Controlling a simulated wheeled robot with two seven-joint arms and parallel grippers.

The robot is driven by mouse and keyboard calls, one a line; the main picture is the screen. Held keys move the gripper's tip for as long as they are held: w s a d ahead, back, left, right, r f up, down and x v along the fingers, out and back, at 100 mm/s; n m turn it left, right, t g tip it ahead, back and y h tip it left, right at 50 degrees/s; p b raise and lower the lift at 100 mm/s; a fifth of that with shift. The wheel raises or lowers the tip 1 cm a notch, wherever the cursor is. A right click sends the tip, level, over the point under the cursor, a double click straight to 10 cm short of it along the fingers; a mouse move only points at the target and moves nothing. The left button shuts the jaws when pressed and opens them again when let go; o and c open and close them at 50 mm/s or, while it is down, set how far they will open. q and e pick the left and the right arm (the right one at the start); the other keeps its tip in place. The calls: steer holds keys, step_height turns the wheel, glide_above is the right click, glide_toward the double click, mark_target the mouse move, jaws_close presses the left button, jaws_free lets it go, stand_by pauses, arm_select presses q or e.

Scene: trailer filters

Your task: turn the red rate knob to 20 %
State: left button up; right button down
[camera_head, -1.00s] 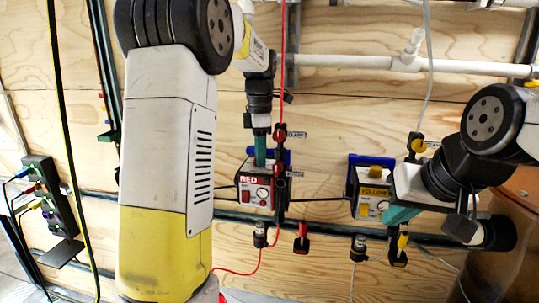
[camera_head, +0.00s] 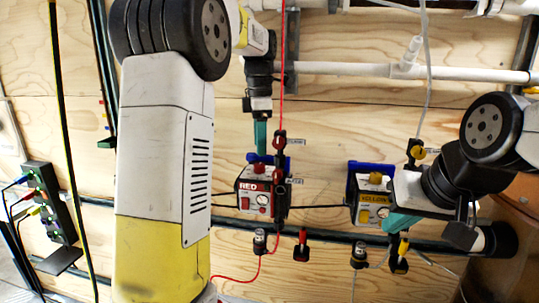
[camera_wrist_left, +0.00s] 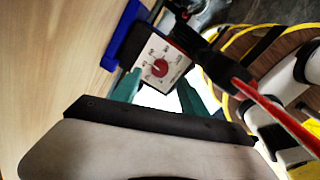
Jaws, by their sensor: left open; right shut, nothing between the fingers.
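The red pump box (camera_head: 246,199) hangs on the plywood wall, with the red rate knob (camera_head: 264,172) on its top face. The left wrist view shows the knob (camera_wrist_left: 160,67) on a white dial with a printed scale; the exact reading is too small to tell. My left gripper (camera_head: 261,150) points down just above the box. In the left wrist view its teal fingers (camera_wrist_left: 160,96) are spread, with the dial beyond them and nothing held. My right gripper (camera_head: 392,226) is shut and empty in front of the yellow pump box (camera_head: 365,216).
A red clamp (camera_head: 280,176) and red line run close along the red box's right side. A black hose (camera_head: 320,206) joins the two boxes. White pipe (camera_head: 350,69) crosses the wall above. A power strip (camera_head: 50,200) is at the left.

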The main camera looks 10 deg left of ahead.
arm_select(q)
steer(key=shift+r, duration=0.75)
steer(key=shift+s, duration=0.1)
